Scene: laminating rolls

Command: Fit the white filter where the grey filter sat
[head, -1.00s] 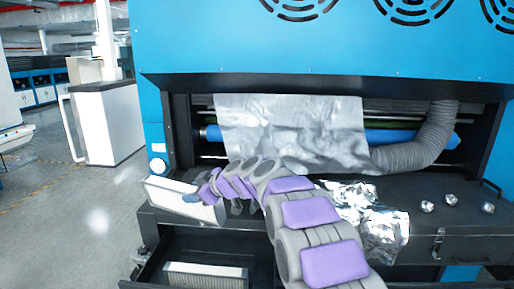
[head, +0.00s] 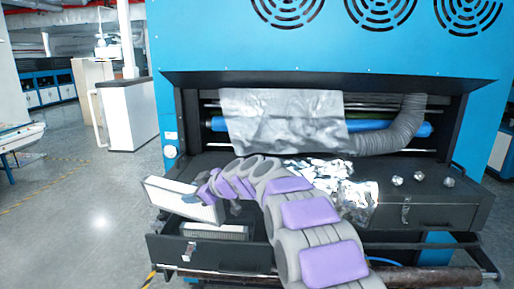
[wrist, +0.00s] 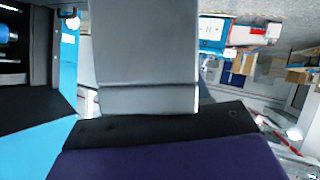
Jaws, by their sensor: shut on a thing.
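My gripper (head: 193,198) is shut on a white pleated filter (head: 177,203), held tilted at the left front corner of the machine's dark deck. The jaws are small and partly hidden by the filter and my arm. A second pleated filter (head: 215,231), whitish with greyer pleats, lies in the open drawer (head: 220,256) below and to the right of the held one. In the wrist view a plain grey slab (wrist: 150,60) fills the middle; I cannot tell whether it is the held filter's side.
The blue machine (head: 320,40) stands ahead, with silver film (head: 280,120) and a grey hose (head: 392,140) in its opening. Crumpled foil (head: 350,195) and metallic balls (head: 420,177) lie on the deck. A dark roller (head: 430,280) runs low at the front. The floor at left is clear.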

